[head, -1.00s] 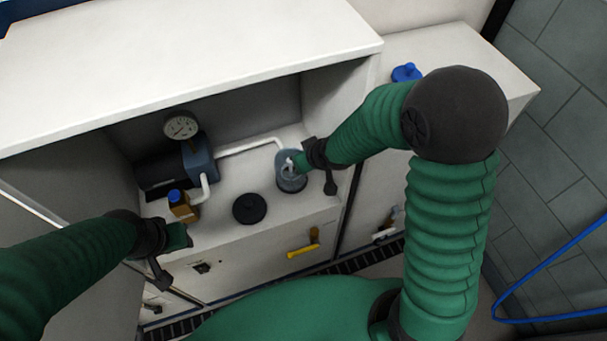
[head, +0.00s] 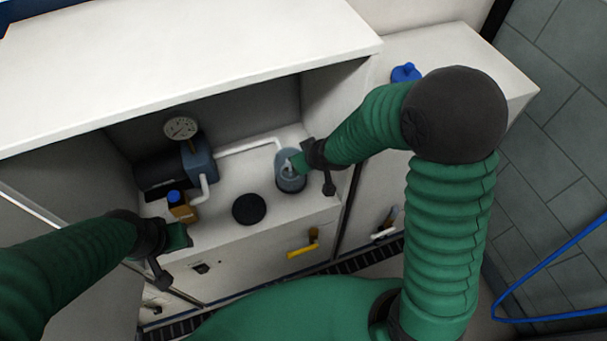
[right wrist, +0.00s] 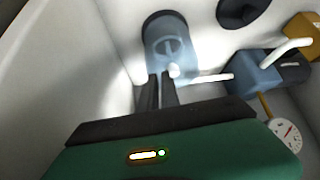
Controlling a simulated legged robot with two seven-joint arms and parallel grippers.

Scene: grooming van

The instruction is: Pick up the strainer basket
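A clear bluish strainer housing (head: 291,181) stands open on the bay floor; it also shows in the right wrist view (right wrist: 157,30). Inside it I see a pale ring or handle (right wrist: 169,47), which seems to belong to the strainer basket; the basket's body is hard to make out. My right gripper (right wrist: 161,76) is at the housing's mouth, its two dark fingers a small gap apart, with the handle beyond the tips and nothing visibly held. My left gripper (head: 186,236) is near the bay's front left; its finger opening cannot be made out.
A round black lid (head: 249,209) lies left of the housing. The cabinet top (head: 190,50) overhangs the bay, and a side wall is close on the right.

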